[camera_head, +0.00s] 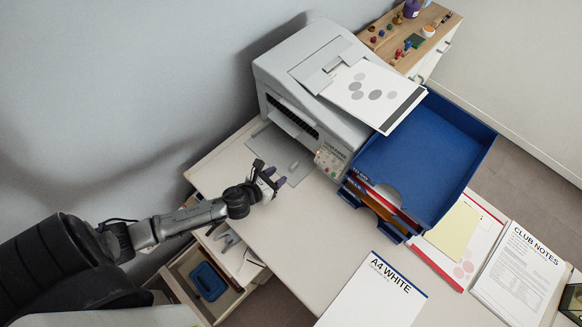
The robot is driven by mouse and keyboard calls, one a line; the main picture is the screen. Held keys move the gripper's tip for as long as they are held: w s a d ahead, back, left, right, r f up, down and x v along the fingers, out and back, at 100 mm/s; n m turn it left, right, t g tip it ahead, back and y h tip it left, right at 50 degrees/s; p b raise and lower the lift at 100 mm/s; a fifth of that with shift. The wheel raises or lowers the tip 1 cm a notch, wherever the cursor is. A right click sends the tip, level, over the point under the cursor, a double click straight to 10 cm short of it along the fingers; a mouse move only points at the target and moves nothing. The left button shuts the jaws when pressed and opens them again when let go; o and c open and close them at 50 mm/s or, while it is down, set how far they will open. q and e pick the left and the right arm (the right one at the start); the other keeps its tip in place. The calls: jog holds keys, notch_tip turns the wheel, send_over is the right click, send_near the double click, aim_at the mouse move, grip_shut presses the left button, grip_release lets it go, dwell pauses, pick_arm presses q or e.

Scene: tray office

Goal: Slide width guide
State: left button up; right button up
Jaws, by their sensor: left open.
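A light grey printer (345,85) stands against the wall at the back of the desk. A sheet with grey circles (375,93) lies on its top, beside a raised grey part (328,70). A flat grey tray (277,150) sticks out low at the printer's front left. I cannot clearly pick out a width guide at this size. My right gripper is not in view.
A blue letter tray stack (425,160) stands right of the printer. An A4 WHITE pack (375,295), a red-edged folder (440,257) and CLUB NOTES sheets (520,275) lie in front. An open drawer (187,272) sits below my left arm. The desk between gripper and A4 pack is clear.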

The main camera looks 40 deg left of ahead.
aim_at(294, 165)
pick_arm(q)
jog(key=b+x, duration=0.1)
jog(key=x, duration=0.6)
jog(key=shift+w+f, duration=0.2)
jog(key=shift+w, duration=0.1)
jog(key=shift+c, duration=0.3)
grip_shut()
